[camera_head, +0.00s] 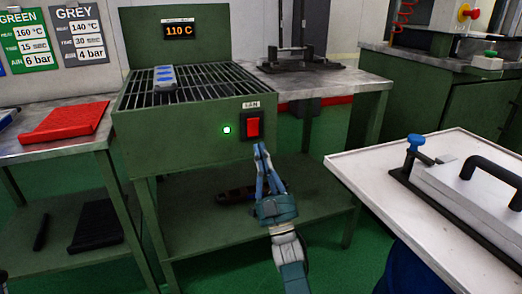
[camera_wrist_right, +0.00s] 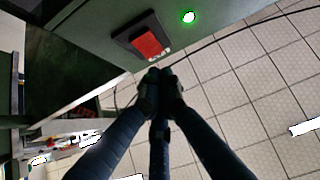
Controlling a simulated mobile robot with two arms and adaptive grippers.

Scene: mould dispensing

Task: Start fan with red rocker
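The red rocker (camera_head: 253,127) sits in a black frame under a FAN label, on the front of the green cooling bench (camera_head: 180,138). The rocker also shows at the top of the right wrist view (camera_wrist_right: 148,45). A green lamp (camera_head: 227,130) glows to its left, and it shows lit in the wrist view too (camera_wrist_right: 188,17). My right gripper (camera_head: 260,149) has its fingertips together just below the rocker, with nothing seen between them. In the wrist view the fingertips (camera_wrist_right: 158,76) are close beneath the switch frame; I cannot tell whether they touch it. My left gripper is not seen.
A blue-grey block (camera_head: 164,77) lies on the bench's grille, below a display (camera_head: 180,31) reading 110 C. A red mould (camera_head: 62,121) lies on the left table. A white table (camera_head: 358,178) with a clamped plate stands at right. A lower shelf (camera_head: 185,238) is below.

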